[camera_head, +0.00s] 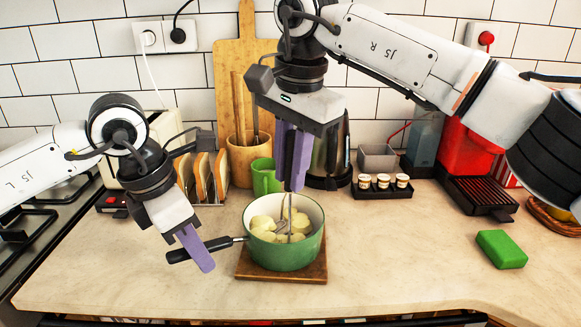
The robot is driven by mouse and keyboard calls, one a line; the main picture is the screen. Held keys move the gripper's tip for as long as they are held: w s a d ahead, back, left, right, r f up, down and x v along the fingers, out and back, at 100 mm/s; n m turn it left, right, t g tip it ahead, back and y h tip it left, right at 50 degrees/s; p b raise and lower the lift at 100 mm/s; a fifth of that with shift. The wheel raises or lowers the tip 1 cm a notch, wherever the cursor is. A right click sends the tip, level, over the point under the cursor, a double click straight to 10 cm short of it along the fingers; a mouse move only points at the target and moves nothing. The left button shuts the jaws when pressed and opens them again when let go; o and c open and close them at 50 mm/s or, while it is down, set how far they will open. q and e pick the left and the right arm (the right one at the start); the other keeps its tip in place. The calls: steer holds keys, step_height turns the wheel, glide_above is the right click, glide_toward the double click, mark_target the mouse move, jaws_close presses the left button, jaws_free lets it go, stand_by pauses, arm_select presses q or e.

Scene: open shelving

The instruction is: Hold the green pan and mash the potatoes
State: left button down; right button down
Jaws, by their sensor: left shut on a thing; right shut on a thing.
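A green pan (283,257) with a cream inside stands on a square wooden board on the counter. Its black handle (208,248) points left. Several pale yellow potatoes (262,223) lie in the pan. My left gripper (204,252), with purple fingers, is shut on the pan's handle. My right gripper (293,180) is above the pan, pointing down, shut on a masher (290,215). The masher's thin metal shaft goes down into the pan, with its head among the potatoes. The masher's grip is mostly hidden by the purple fingers.
The wooden board (255,275) lies under the pan. A green mug (265,177), a toast rack (205,178) and a utensil holder (243,160) stand close behind. A tray of small jars (383,187) and a green sponge (501,249) are to the right. The front counter is clear.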

steer(key=shift+f, duration=0.5)
stand_by(0.4)
